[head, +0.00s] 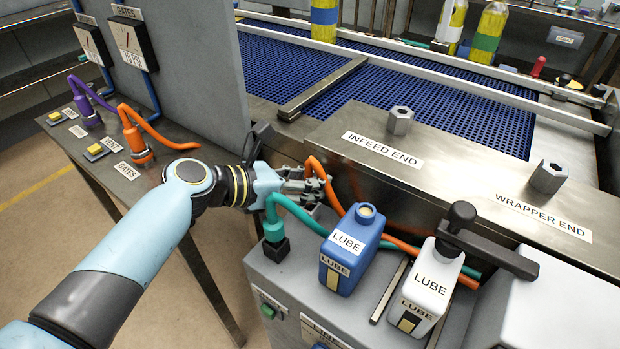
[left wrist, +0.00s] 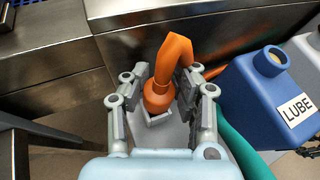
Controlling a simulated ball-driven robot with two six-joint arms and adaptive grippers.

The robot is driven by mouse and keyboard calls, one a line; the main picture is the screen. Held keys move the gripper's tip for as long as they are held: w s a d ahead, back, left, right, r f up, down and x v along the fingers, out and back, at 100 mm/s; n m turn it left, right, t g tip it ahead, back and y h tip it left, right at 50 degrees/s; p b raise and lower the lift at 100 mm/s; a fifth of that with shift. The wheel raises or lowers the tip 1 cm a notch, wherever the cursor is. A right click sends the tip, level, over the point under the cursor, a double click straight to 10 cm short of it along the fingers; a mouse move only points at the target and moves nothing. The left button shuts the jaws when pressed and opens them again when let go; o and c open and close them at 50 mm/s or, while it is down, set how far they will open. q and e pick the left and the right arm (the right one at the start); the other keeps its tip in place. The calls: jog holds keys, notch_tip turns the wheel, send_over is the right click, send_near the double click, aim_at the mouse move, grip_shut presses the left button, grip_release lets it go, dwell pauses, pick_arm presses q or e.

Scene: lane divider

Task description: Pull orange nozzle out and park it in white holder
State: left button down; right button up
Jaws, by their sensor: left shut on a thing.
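The orange nozzle (left wrist: 160,95) stands between the two fingers of my left gripper (left wrist: 152,98), which is shut on it. Its orange hose bends up from it in the left wrist view. In the head view my left gripper (head: 318,188) is at the back left corner of the grey cabinet, and the orange hose (head: 332,190) curves down beside it. The nozzle's lower end is partly hidden, with a light grey edge around its base; I cannot tell whether it is seated. I cannot clearly make out a white holder. My right gripper is not in view.
A teal hose plug (head: 276,246), a blue LUBE bottle (head: 352,262) and a white LUBE bottle (head: 424,290) stand close by on the grey cabinet (head: 300,285). A second orange plug (head: 138,147) and a purple plug (head: 90,118) sit on the left bench. The metal INFEED END ledge (head: 450,190) lies behind.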

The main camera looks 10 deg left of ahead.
pick_arm(q)
jog(key=c, duration=1)
grip_release()
jog(key=shift+o, duration=0.2)
jog(key=v, duration=1.2)
